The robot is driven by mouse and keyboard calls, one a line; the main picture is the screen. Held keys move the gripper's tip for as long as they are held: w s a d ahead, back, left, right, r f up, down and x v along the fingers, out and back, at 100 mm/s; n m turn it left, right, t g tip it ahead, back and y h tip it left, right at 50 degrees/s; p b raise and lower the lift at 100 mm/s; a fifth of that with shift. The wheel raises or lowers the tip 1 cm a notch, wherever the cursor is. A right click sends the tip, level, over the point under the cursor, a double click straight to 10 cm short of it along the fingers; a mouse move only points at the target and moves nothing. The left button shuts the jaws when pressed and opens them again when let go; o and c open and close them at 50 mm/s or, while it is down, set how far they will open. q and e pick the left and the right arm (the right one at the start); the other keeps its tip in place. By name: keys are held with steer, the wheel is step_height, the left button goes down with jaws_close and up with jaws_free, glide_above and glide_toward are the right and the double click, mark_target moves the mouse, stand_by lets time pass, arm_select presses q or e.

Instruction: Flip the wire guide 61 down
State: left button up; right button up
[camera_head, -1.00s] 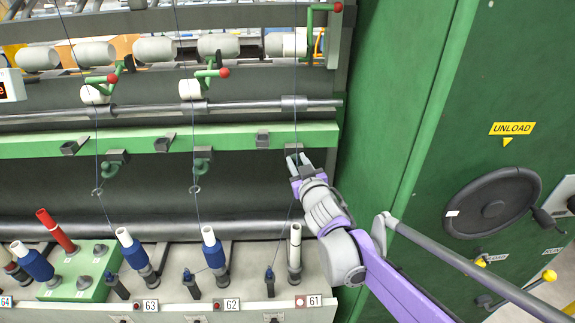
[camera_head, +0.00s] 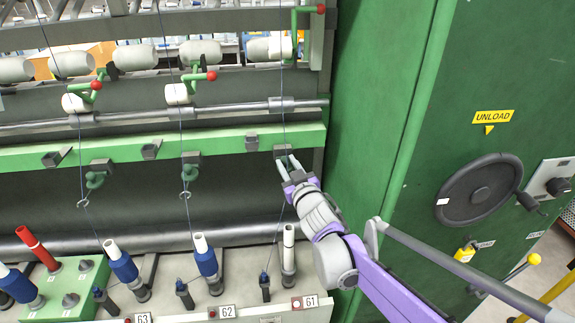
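Station 61 is marked by a label (camera_head: 311,302) at the lower right. The wire guide 61 (camera_head: 283,151) sits on the green rail above it, at the rail's right end. Only its dark mount and a bit of green show; my gripper hides the rest, so its position is unclear. My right gripper (camera_head: 288,165) is right at this guide, with its two fingers apart on either side of the thread line. I cannot tell whether the fingers touch the guide. Wire guides 62 (camera_head: 190,172) and 63 (camera_head: 97,178) are green hooks hanging below the rail. My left gripper is out of view.
The green rail (camera_head: 130,148) crosses above a dark recess. A white bobbin tube (camera_head: 288,250) stands at station 61, with blue bobbins (camera_head: 205,258) to its left. A green cabinet wall (camera_head: 370,110) rises close to the right, with a black handwheel (camera_head: 480,194). Thin threads run down to the stations.

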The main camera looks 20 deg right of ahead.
steer(key=o, duration=0.4)
steer(key=shift+s, duration=0.15)
steer(key=s, duration=0.3)
steer(key=s+b, duration=0.1)
steer(key=s, duration=0.3)
steer(key=s+a, duration=0.1)
steer(key=s, duration=0.2)
steer(key=shift+s+r, duration=0.2)
steer(key=shift+s, duration=0.05)
